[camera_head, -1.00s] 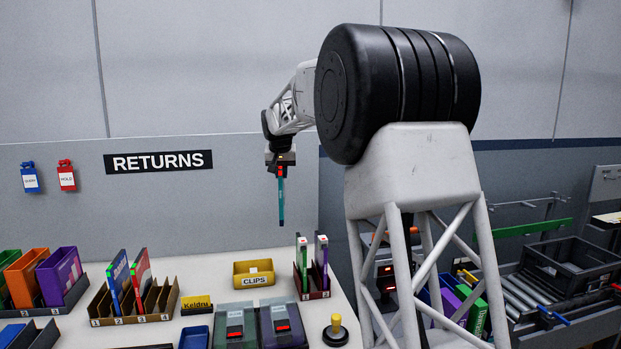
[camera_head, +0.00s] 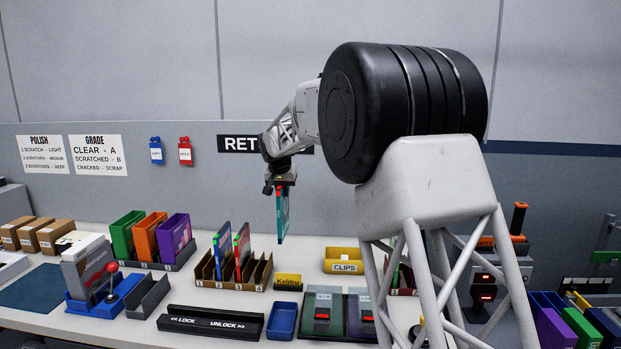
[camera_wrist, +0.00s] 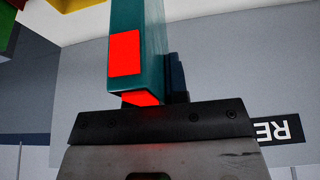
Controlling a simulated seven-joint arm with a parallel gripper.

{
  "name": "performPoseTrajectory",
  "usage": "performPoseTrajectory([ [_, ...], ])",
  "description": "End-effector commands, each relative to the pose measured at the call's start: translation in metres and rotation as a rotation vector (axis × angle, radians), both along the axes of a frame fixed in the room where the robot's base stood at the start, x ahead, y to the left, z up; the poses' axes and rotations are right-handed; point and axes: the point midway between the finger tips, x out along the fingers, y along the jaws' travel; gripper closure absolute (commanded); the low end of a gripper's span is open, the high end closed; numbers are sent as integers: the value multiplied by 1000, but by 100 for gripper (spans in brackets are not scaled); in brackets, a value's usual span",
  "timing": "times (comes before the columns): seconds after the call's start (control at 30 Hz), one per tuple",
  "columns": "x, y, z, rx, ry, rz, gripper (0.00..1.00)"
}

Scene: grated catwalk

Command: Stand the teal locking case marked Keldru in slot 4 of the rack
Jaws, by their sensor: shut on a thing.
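My gripper (camera_head: 281,184) is shut on the teal case (camera_head: 283,217) by its upper end. The case hangs upright in the air, above and a little right of the rack. A red patch shows on it near the jaws; in the wrist view the teal case (camera_wrist: 126,18) shows a red square and a red glow at the jaws. I cannot read its marking. The brown rack (camera_head: 259,275) has numbered slots 1 to 4. A blue case (camera_head: 222,252) appears to stand in slot 2 and a red case (camera_head: 242,250) in slot 3. Slot 4, at the right end, looks empty.
A yellow CLIPS bin (camera_head: 344,267) stands farther right. In front are a black LOCK/UNLOCK bar (camera_head: 210,322) and a blue tray (camera_head: 282,320). Green, orange and purple cases stand in a holder behind left.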

Motion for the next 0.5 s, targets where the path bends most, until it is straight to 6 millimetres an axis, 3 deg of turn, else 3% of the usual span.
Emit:
performPoseTrajectory([
  [0.1,-11,31,-15,-1,0,15,100],
  [0.2,-17,50,-25,0,0,22,100],
  [0.5,-26,72,-37,1,-1,29,100],
])
